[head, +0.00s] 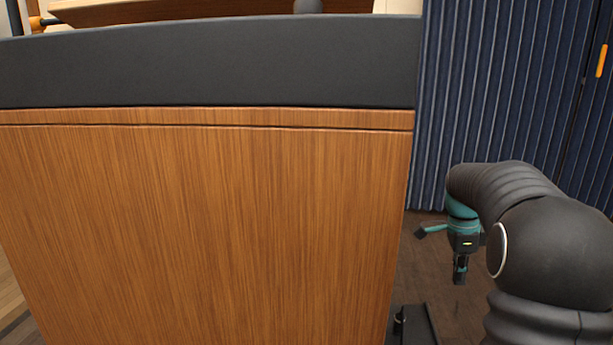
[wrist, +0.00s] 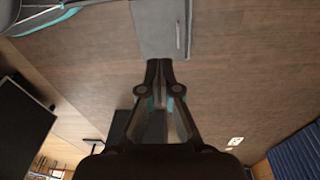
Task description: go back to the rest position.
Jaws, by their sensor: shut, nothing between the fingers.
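My gripper (head: 460,270) hangs pointing down at the right side of the head view, with my dark arm bent above it. It is to the right of the wooden desk and apart from it. In the wrist view my gripper (wrist: 159,66) has its fingertips together at the picture's middle, with nothing between them. No lighting faders can be made out in either view.
The wooden desk (head: 210,220) with a dark padded top edge (head: 210,65) fills the left and middle. A dark blue pleated curtain (head: 490,80) hangs behind at right. Brown floor (head: 420,270) shows between them. A black floor plate (head: 422,325) lies by the desk's foot.

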